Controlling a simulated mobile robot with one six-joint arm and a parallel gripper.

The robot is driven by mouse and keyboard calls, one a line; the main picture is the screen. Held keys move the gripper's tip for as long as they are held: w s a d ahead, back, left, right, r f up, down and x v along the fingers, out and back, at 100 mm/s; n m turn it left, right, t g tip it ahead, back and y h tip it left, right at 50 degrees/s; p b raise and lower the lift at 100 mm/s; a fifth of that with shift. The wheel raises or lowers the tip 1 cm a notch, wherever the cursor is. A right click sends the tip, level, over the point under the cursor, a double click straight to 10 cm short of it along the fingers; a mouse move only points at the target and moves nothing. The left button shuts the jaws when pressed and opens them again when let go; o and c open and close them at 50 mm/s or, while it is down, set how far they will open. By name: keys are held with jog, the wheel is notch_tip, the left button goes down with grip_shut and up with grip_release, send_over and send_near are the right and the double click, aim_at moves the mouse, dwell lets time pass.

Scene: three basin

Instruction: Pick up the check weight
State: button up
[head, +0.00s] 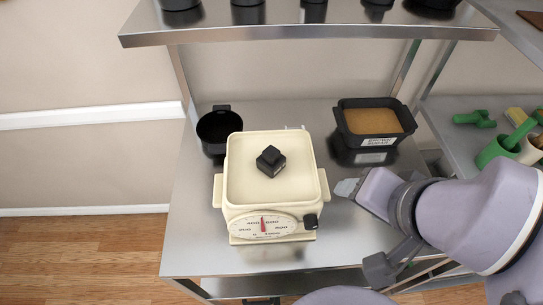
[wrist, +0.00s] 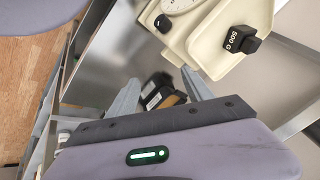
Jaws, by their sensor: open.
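The check weight (head: 271,161) is a small black block with a knob. It sits in the cream pan (head: 245,192) on top of a kitchen scale (head: 238,229). My gripper (head: 347,187) is just right of the scale, apart from the weight. In the wrist view my gripper's two fingers (wrist: 160,91) are spread, with nothing held between them. The scale's dial faces the front, with a red needle and a black knob at its right.
A black tub of brown sugar (head: 376,119) stands behind and right of the scale. A black cup (head: 218,128) stands behind its left. An upper shelf (head: 310,33) spans the back. Green scoops (head: 476,118) lie on the right-hand shelf. The steel counter (head: 192,245) is clear at the front left.

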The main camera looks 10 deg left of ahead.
dwell(0.4)
jog(key=shift+o, duration=0.4)
jog(key=shift+r, duration=0.3)
notch_tip(320, 180, up, 16)
jog(key=f+n+g+h+p, duration=0.15)
jog(key=n+g+p, duration=0.45)
jog(key=n+p, duration=1.4)
send_over(271, 151)
jog(key=p, duration=0.4)
jog(key=r+m, duration=0.1)
jog(key=m, duration=0.3)
jog(key=shift+h, duration=0.25)
notch_tip(271, 151, down, 16)
jog(key=b, duration=0.4)
jog(key=shift+f, duration=0.1)
jog(key=shift+c, duration=0.2)
